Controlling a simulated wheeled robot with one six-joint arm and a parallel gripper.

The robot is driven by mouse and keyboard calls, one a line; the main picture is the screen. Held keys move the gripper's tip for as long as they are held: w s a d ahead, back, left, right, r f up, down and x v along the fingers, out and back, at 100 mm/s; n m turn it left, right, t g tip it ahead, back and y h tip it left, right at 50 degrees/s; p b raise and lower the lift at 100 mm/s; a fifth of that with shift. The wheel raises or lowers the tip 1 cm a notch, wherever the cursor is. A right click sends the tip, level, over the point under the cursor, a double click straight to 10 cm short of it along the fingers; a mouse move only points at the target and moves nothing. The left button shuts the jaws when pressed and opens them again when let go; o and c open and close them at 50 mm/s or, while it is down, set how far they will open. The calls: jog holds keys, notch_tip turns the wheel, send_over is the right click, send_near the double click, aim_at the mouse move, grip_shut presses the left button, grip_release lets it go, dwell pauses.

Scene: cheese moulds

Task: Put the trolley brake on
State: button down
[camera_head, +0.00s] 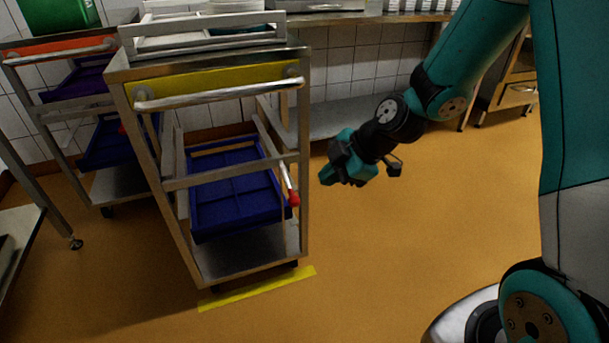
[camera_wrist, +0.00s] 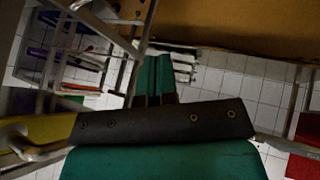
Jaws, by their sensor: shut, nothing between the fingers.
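The trolley (camera_head: 218,80) with a yellow front panel and a steel push handle stands left of centre in the head view. A brake lever with a red knob (camera_head: 294,199) hangs at its right front post, pointing down. My gripper (camera_head: 326,178) is to the right of the trolley, a little higher in the picture than the red knob and apart from it. Its green fingers (camera_wrist: 154,80) are together and empty in the wrist view. The yellow panel (camera_wrist: 50,129) shows at the left there; I cannot make out the lever in that view.
A second trolley with an orange panel (camera_head: 58,47) stands at the left. A steel bench (camera_head: 350,118) runs along the tiled wall. The floor right of the trolley is clear.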

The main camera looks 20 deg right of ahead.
jog(key=w+d+f+n+t+p, duration=0.1)
jog(key=w+d+f+n, duration=0.1)
jog(key=d, duration=0.2)
jog(key=b, duration=0.2)
send_near(298, 200)
jog(key=x, duration=0.7)
jog(key=shift+w+a+f, duration=0.15)
jog(key=shift+w+f, duration=0.05)
jog(key=shift+w+a+f+b, duration=0.2)
jog(key=shift+f+b, duration=0.65)
jog(key=shift+b, duration=0.15)
